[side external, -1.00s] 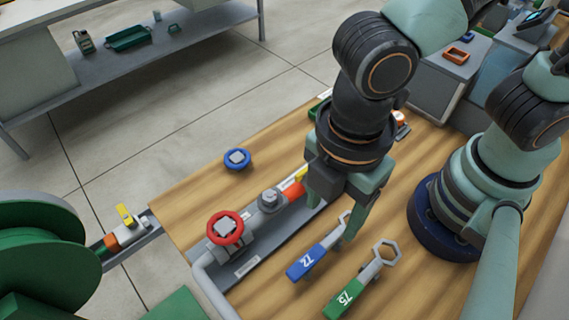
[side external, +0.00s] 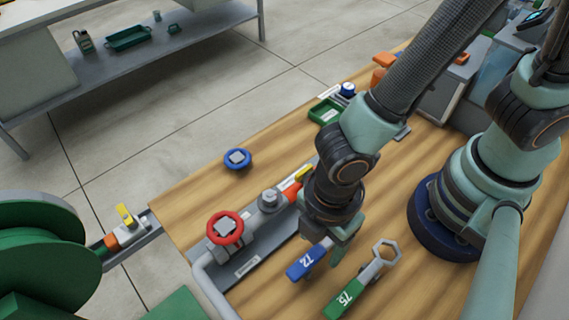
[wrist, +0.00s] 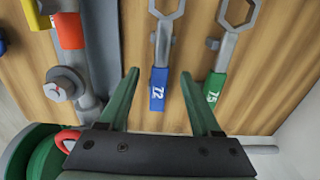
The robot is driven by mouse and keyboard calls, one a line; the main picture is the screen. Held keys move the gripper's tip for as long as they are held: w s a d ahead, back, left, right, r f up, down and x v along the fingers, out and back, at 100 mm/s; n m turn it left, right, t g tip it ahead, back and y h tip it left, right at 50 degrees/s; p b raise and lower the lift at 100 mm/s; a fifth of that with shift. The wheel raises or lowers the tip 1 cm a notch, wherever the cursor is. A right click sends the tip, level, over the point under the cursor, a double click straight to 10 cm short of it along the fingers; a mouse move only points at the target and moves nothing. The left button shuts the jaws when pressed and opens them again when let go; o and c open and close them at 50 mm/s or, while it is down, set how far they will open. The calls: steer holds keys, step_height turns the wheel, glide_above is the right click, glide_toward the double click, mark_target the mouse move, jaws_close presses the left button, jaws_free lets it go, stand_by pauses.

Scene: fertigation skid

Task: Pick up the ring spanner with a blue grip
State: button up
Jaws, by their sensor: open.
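The ring spanner with a blue grip marked 12 (side external: 307,261) lies on the wooden bench. In the side view my gripper (side external: 336,250) is low over its ring end and hides most of the shaft. In the wrist view the blue spanner (wrist: 158,88) lies between the two fingers of my gripper (wrist: 160,73), with clear gaps on both sides. The gripper is open and empty. A second spanner with a green grip marked 15 (side external: 345,299) lies to the right, and it also shows in the wrist view (wrist: 215,86) just beyond the right finger.
A pipe run with a red handwheel (side external: 225,228) and a yellow-handled valve (side external: 300,177) lies left of the spanners. A blue handwheel (side external: 237,159) sits alone on the bench. A green tray (side external: 325,111) stands further back. Bare wood lies between the blue handwheel and the tray.

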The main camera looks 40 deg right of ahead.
steer(key=shift+f, duration=0.6)
jaws_close()
step_height(320, 180, up, 26)
stand_by(1.1)
